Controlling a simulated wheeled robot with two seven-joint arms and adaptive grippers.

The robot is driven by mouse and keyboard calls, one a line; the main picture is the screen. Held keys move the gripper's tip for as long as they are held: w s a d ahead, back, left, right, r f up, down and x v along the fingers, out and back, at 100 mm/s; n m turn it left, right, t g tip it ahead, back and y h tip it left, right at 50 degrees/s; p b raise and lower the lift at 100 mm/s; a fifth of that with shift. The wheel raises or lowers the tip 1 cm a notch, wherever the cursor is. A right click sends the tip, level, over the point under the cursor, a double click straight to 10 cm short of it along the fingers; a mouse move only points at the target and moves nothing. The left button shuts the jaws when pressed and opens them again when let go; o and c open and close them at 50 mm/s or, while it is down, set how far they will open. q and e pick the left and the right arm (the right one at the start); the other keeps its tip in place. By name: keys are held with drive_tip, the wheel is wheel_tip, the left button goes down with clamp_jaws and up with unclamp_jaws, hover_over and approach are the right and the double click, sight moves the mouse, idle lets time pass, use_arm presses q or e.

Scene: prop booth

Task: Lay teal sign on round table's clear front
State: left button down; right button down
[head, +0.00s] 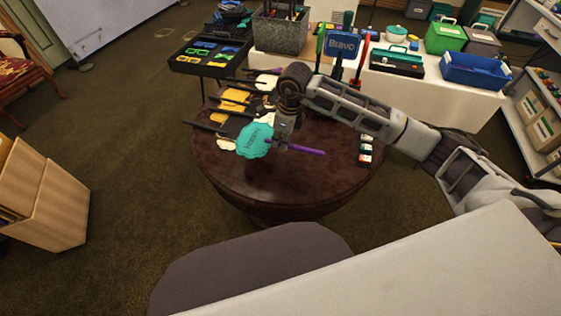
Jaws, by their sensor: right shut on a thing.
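The teal sign (254,141) has a scalloped edge, dark lettering and a purple stick (308,151). My right gripper (282,146) is shut on the stick near the sign's head, with the head to its left and the stick's end to its right. The sign is over the middle of the dark brown round table (265,185); I cannot tell its exact height above the top. The table's front part is bare. My left gripper is not in view.
Several signs with dark sticks, among them a yellow one (233,96), lie on the table's left and back. Small boxes (365,150) stand in a row at its right edge. A blue "Bravo" sign (342,45) stands behind. A white table (425,88) holds bins and toolboxes.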

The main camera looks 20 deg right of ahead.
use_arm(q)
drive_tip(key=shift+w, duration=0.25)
use_arm(e)
hover_over(280, 163)
drive_tip(key=shift+s+d+f, duration=0.1)
drive_tip(key=shift+f, duration=1.4)
drive_tip(key=shift+s+d+f, duration=0.1)
drive_tip(key=shift+f, duration=1.4)
drive_tip(key=shift+f, duration=1.8)
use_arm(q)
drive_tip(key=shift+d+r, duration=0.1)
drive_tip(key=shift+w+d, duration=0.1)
use_arm(e)
drive_tip(key=shift+f, duration=0.15)
drive_tip(key=c, duration=1.5)
unclamp_jaws()
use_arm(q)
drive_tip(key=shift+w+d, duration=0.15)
use_arm(e)
drive_tip(key=shift+o, duration=0.2)
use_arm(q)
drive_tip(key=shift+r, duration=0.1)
